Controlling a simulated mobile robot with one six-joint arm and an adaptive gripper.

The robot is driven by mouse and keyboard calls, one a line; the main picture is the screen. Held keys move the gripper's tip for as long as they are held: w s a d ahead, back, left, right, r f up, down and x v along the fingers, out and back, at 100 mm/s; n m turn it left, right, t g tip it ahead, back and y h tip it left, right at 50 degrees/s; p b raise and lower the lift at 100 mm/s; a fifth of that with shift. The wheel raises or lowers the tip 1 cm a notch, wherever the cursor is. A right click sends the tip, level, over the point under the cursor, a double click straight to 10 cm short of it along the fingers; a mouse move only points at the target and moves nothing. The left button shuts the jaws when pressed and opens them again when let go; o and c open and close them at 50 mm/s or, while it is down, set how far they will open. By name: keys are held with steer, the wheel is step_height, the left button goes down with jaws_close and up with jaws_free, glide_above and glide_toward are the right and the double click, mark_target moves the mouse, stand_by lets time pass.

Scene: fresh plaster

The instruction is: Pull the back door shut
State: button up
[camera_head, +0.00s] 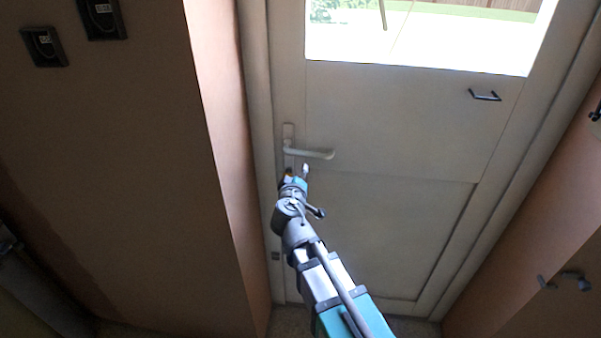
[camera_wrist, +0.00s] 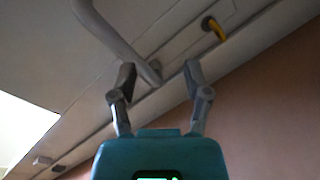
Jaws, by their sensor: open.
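The back door (camera_head: 395,135) is pale, with a bright window in its upper part. It stands in or close to its frame; I cannot tell whether a small gap remains. Its pale lever handle (camera_head: 315,153) is on the door's left side. My gripper (camera_head: 297,173) is just below the handle in the head view. In the wrist view my gripper (camera_wrist: 160,70) is open, and the lever (camera_wrist: 115,40) runs down to near the space between the fingertips. I cannot tell whether they touch. A yellow-ended piece (camera_wrist: 216,30) sits at the lock beside the lever.
A brown wall (camera_head: 110,170) with two dark wall boxes (camera_head: 43,46) stands close on the left. Another wall with small hooks (camera_head: 575,281) is on the right. A small black pull (camera_head: 484,96) is on the door's upper right.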

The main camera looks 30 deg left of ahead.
steer(key=shift+s+d+r+p, duration=0.1)
steer(key=shift+s+r+p, duration=0.1)
steer(key=shift+s, duration=0.8)
steer(key=shift+s+d+r+p, duration=0.1)
steer(key=shift+s+r, duration=0.05)
steer(key=shift+s, duration=0.85)
steer(key=w+d+f+m+g+h+p, duration=0.1)
steer(key=w+d+f+m+g+h, duration=0.15)
steer(key=d, duration=0.65)
steer(key=w+d+f+m+g+h+p, duration=0.1)
steer(key=w+d+m+h, duration=0.2)
steer(key=d, duration=0.6)
steer(key=w+d+f+m+g+h+p, duration=0.2)
steer(key=w+d+m+h, duration=0.1)
steer(key=d, duration=0.6)
steer(key=s+d+f+m+g+y+p, duration=0.1)
steer(key=s+d+m+g, duration=0.2)
steer(key=d, duration=0.7)
steer(key=s+d+f+m+g+y+p, duration=0.1)
steer(key=s+d+m+g+y+p, duration=0.1)
steer(key=s+d+g, duration=0.5)
steer(key=shift+d+f+m+p, duration=0.3)
steer(key=shift+d+m, duration=0.15)
steer(key=shift+d, duration=1.8)
steer(key=shift+a, duration=0.1)
